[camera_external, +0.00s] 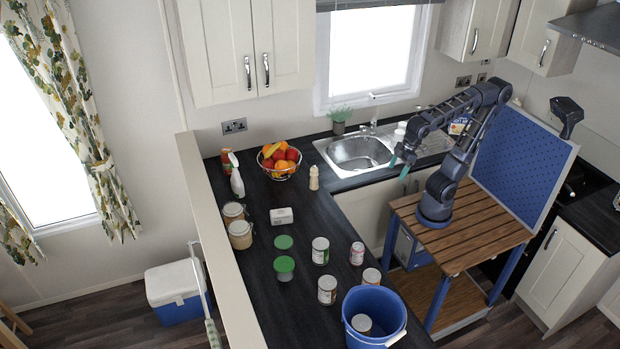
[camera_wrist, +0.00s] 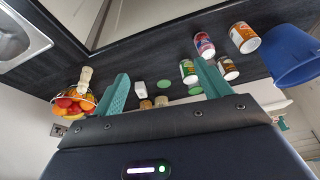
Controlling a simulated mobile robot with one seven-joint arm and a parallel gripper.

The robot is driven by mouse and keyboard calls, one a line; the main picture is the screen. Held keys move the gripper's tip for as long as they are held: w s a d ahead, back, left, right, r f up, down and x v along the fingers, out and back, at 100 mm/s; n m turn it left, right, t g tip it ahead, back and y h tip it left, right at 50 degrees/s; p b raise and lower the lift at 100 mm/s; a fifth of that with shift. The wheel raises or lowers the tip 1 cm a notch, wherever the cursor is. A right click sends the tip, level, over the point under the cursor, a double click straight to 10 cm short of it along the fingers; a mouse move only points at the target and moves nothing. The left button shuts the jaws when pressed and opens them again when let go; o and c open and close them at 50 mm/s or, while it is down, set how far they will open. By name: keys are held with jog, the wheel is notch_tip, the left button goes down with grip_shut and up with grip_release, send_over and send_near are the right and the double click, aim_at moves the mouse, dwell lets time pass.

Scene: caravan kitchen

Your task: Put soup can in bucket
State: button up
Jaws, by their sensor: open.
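Several cans stand upright on the dark counter: a green-labelled can (camera_external: 320,251), a pink-red can (camera_external: 357,254), a can with a dark and pale label (camera_external: 327,290) and a reddish can (camera_external: 372,277). I cannot tell which is the soup can. The blue bucket (camera_external: 390,309) stands at the counter's near end, with a can (camera_external: 361,324) inside. My gripper (camera_external: 399,165) is open and empty, above the counter near the sink, well away from cans and bucket. In the wrist view its fingers (camera_wrist: 161,70) are spread, with the bucket (camera_wrist: 292,55) at the right edge.
The sink (camera_external: 360,152) lies behind.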

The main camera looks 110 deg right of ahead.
jog(key=s+d+f+n, duration=0.1)
jog(key=s+d+f, duration=0.1)
jog(key=s+f, duration=0.3)
jog(key=s, duration=0.3)
jog(key=shift+s+d+t, duration=0.15)
jog(key=shift+t, duration=0.15)
